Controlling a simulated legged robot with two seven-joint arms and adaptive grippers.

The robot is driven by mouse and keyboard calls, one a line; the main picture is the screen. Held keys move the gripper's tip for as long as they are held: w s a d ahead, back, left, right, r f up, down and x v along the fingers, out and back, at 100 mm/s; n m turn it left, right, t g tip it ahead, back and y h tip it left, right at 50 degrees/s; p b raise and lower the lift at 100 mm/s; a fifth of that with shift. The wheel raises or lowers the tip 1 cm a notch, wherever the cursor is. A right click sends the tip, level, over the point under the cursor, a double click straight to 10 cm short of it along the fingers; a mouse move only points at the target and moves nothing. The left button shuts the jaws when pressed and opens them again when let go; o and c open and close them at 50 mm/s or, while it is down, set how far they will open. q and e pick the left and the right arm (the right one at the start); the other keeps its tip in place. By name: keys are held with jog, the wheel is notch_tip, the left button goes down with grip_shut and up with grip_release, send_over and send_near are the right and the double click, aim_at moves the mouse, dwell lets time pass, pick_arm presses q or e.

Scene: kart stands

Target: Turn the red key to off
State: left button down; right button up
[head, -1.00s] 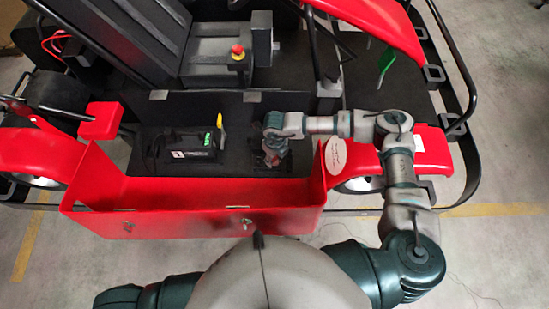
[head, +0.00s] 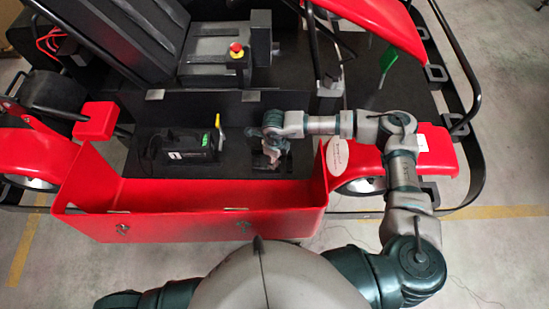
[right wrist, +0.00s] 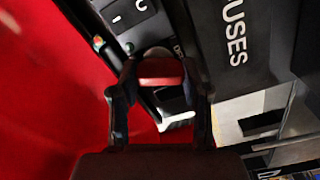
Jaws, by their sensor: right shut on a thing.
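The red key (right wrist: 161,72) shows in the right wrist view as a flat red grip on a dark panel with switches. The fingers of my right gripper (right wrist: 160,88) stand on either side of it and are shut on it. In the head view, my right gripper (head: 272,156) reaches down into the red-walled box at the front of the kart, near its right end. The key is too small or hidden to make out there. My left gripper is not in view; only part of that arm shows at the bottom left.
A black device (head: 186,146) with green and yellow parts stands left of my right gripper. A red emergency button (head: 236,49) sits on the seat box behind. The red front wall (head: 190,222) lies between my body and the gripper. A "FUSES" panel (right wrist: 236,32) is close beside the key.

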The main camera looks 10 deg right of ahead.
jog(key=n+b, duration=0.2)
jog(key=n, duration=0.1)
jog(key=shift+w+f+n, duration=0.1)
jog(key=shift+n, duration=0.3)
jog(key=shift+n+b, duration=0.4)
jog(key=o, duration=1.2)
notch_tip(320, 180, up, 12)
jog(key=shift+w+r, duration=0.1)
